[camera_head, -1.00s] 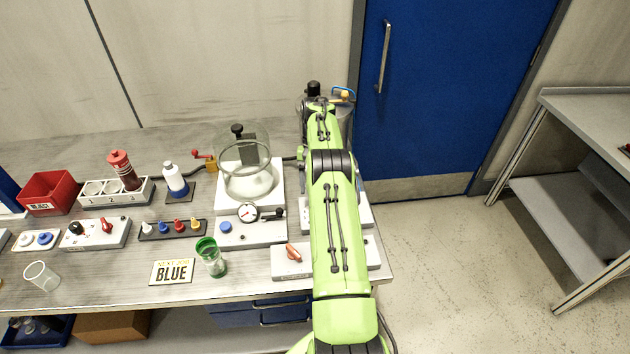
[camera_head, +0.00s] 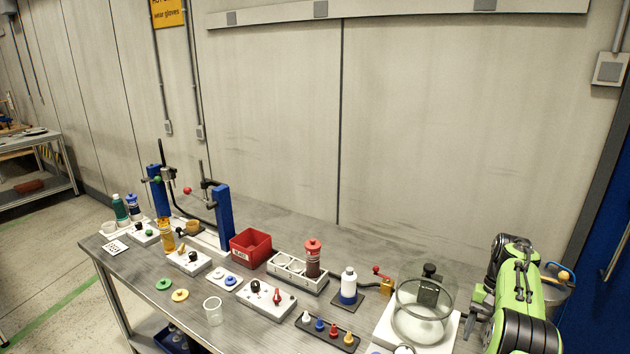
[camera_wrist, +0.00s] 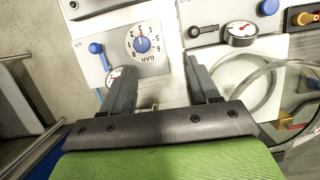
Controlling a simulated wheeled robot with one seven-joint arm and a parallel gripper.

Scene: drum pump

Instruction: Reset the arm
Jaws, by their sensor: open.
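My green arm (camera_head: 522,300) shows at the right edge of the bench in the head view, next to the glass bell jar. My gripper (camera_wrist: 163,85) shows in the wrist view with its two dark fingers spread apart and nothing between them. It is above a white panel (camera_wrist: 160,70) with a blue dial (camera_wrist: 142,44) marked BAR and a blue lever (camera_wrist: 97,50). In the head view the gripper itself cannot be made out clearly.
The glass jar (camera_head: 420,312) stands close left of my arm; its rim shows in the wrist view (camera_wrist: 262,75). A metal container (camera_head: 556,287) is just right of the arm. A red bin (camera_head: 250,248), a bottle rack (camera_head: 297,275) and a clear cup (camera_head: 213,311) stand farther left.

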